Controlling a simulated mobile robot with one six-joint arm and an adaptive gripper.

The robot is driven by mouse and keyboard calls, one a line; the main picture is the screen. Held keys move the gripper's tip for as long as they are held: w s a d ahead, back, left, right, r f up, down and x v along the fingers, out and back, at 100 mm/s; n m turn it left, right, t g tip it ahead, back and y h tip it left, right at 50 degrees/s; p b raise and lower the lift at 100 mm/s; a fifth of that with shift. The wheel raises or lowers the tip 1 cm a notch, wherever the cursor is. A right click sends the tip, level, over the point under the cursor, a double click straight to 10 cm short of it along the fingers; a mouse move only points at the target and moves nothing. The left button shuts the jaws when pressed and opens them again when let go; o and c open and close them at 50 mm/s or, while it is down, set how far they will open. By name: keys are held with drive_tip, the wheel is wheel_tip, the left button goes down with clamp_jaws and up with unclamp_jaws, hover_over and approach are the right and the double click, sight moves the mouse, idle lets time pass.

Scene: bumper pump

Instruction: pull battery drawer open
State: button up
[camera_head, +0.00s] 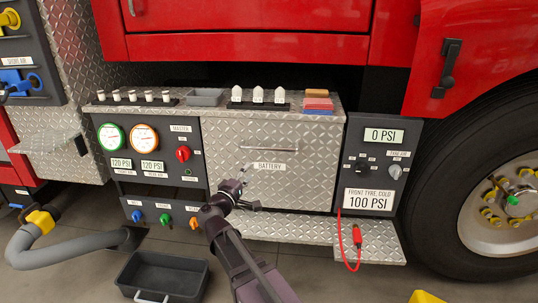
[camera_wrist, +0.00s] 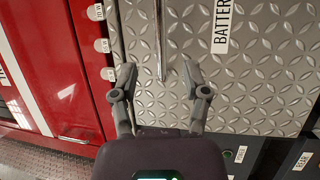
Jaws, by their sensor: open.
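The battery drawer (camera_head: 306,185) has a diamond-plate front and a white BATTERY label (camera_head: 270,167). Its front looks flush with the panels beside it. A thin metal bar handle (camera_head: 280,149) runs across its upper part. My gripper (camera_head: 244,173) is in front of the drawer, just below the handle's left part in the head view. In the wrist view my gripper (camera_wrist: 159,70) is open and empty. The handle (camera_wrist: 160,35) runs down the picture, with its end between the two fingers. I cannot tell whether the fingertips reach around the bar.
A gauge panel (camera_head: 148,182) stands left of the drawer and a PSI panel (camera_head: 376,135) right. Above lie a grey tray (camera_head: 206,97), white pieces and coloured blocks (camera_head: 318,100). A red cable (camera_head: 357,236) hangs at the right. A grey bin (camera_head: 165,272) stands on the floor.

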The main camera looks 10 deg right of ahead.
sight(268, 150)
idle(0.4)
drive_tip(key=p+x, duration=0.2)
drive_tip(key=x, duration=1.1)
drive_tip(key=shift+w+d+r, duration=0.1)
drive_tip(key=shift+w+d, duration=0.1)
drive_tip(key=shift+w, duration=0.15)
clamp_jaws()
